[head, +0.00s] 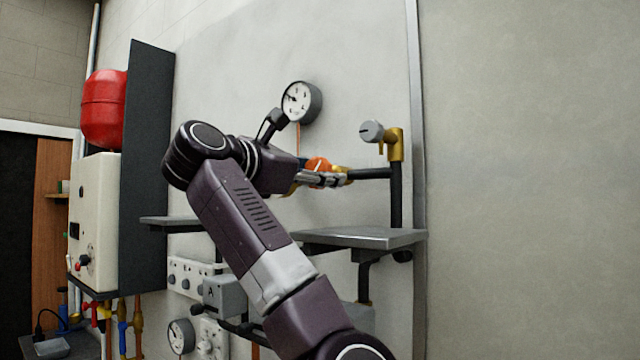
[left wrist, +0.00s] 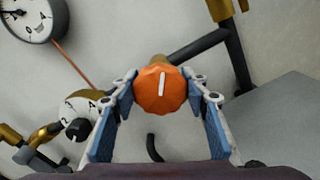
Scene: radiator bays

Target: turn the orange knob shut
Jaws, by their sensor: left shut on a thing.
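The orange knob (left wrist: 158,92) is faceted with a white line on its face; in the left wrist view the line stands nearly upright, leaning slightly right. In the head view the knob (head: 317,164) shows partly, behind my left gripper's fingers. My left gripper (head: 335,179) reaches it from the left. In the left wrist view the gripper (left wrist: 160,98) has its blue-padded fingers on both sides of the knob, shut on it. The knob sits on a brass valve joined to a dark pipe (head: 372,173). My right gripper is not in view.
A round gauge (head: 297,101) is above the knob, and a grey-capped brass valve (head: 394,141) is to its right. A grey shelf (head: 365,238) lies below. A dark panel (head: 146,170), white boiler (head: 94,220) and red tank (head: 104,108) are left.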

